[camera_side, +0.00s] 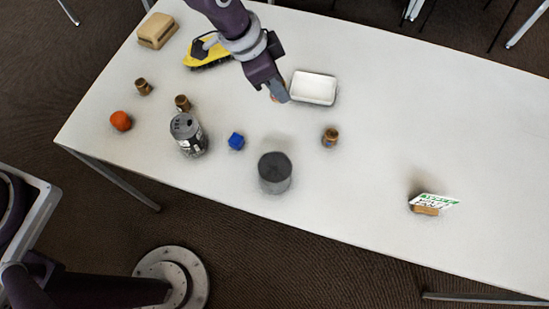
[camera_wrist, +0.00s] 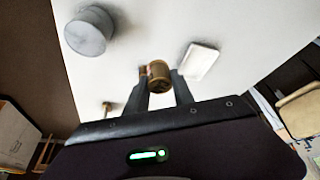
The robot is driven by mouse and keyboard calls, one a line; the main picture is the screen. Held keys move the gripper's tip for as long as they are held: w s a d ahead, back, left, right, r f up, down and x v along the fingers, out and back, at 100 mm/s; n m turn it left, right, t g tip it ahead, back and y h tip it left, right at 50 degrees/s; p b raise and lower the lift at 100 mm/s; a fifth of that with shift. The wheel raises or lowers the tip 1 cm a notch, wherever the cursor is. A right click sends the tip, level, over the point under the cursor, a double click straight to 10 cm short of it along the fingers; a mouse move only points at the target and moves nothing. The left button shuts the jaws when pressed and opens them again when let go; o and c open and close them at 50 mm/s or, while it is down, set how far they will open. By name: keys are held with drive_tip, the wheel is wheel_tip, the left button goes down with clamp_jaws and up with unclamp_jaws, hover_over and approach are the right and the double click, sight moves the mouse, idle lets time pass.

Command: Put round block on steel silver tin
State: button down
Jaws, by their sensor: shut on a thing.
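My gripper (camera_side: 279,97) is shut on a small brown round block, mostly hidden behind the fingers in the side view. In the wrist view the round block (camera_wrist: 158,78) shows between the fingertips (camera_wrist: 160,88). The pale silver rectangular tin (camera_side: 314,88) lies flat on the table just right of my gripper. It also shows to the upper right of the fingers in the wrist view (camera_wrist: 201,62). Its top looks clear. The gap between the round block and the table is hard to judge.
A dark grey cylinder (camera_side: 274,174), a blue cube (camera_side: 236,141) and a small brown jar (camera_side: 330,137) stand nearer the front. A can (camera_side: 187,136), an orange ball (camera_side: 121,121) and a yellow-handled brush (camera_side: 201,53) are left. The table's right side is mostly free.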

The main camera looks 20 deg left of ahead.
wheel_tip(320, 180, up, 3)
drive_tip(key=m, duration=0.2)
hover_over(283, 166)
drive_tip(key=a, duration=0.2)
drive_tip(key=shift+g, duration=0.5)
drive_tip(key=f, duration=0.9)
drive_tip(key=shift+s+d+f, duration=0.2)
drive_tip(key=shift+s+f, duration=0.1)
drive_tip(key=shift+s, duration=0.05)
drive_tip(key=shift+f, duration=0.15)
drive_tip(key=c, duration=1.1)
unclamp_jaws()
drive_tip(key=shift+f, duration=0.1)
drive_tip(key=v, duration=1.2)
drive_tip(key=shift+a, duration=0.2)
